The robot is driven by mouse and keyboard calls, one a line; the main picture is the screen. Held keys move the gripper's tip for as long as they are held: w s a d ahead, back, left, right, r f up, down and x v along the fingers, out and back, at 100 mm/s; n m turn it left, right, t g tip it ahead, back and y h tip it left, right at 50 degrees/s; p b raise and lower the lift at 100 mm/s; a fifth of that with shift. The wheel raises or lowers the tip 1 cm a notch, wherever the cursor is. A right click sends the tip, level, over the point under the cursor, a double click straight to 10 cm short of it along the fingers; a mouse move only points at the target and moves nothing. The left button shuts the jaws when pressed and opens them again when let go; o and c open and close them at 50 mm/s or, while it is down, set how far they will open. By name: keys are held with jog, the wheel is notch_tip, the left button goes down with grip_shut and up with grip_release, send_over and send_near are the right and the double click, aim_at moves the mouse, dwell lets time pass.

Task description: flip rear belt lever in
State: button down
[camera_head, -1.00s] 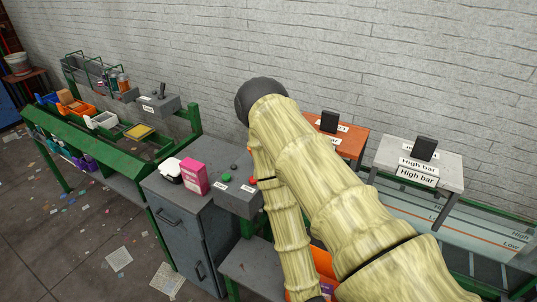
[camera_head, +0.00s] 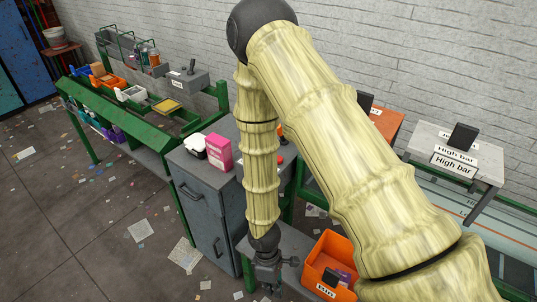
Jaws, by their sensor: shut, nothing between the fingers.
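A grey control box (camera_head: 188,80) with an upright black lever (camera_head: 191,66) stands at the far end of the green belt, against the wall. Its label is too small to read, so I cannot tell for sure that it is the rear belt lever. My gripper (camera_head: 270,287) hangs low at the bottom of the picture, pointing down beside the grey cabinet. It is shut and empty, far from the lever box and apart from it. My arm hides part of the middle of the scene.
The green belt (camera_head: 110,122) holds small trays and a yellow item (camera_head: 167,105). A pink box (camera_head: 218,152) stands on the grey cabinet (camera_head: 205,215). An orange bin (camera_head: 328,262) is right of my gripper. Floor at left is open, with scattered papers.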

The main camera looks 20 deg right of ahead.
jog(key=w+d+r+n+t+h+b, duration=0.15)
jog(key=w+r+n+h, duration=0.35)
jog(key=w, duration=0.5)
jog(key=w+d+r+n+t+h+b, duration=0.1)
jog(key=w+r+n+t+h, duration=0.2)
jog(key=w+r, duration=0.6)
jog(key=w+a+r+n+t+h+b, duration=0.2)
jog(key=w+r+n+t+h+b, duration=0.1)
jog(key=w+r, duration=1)
jog(key=shift+a+r+n+t+h, duration=0.25)
jog(key=shift+r+n+t+h, duration=0.2)
jog(key=shift+t, duration=0.6)
jog(key=shift+w, duration=0.1)
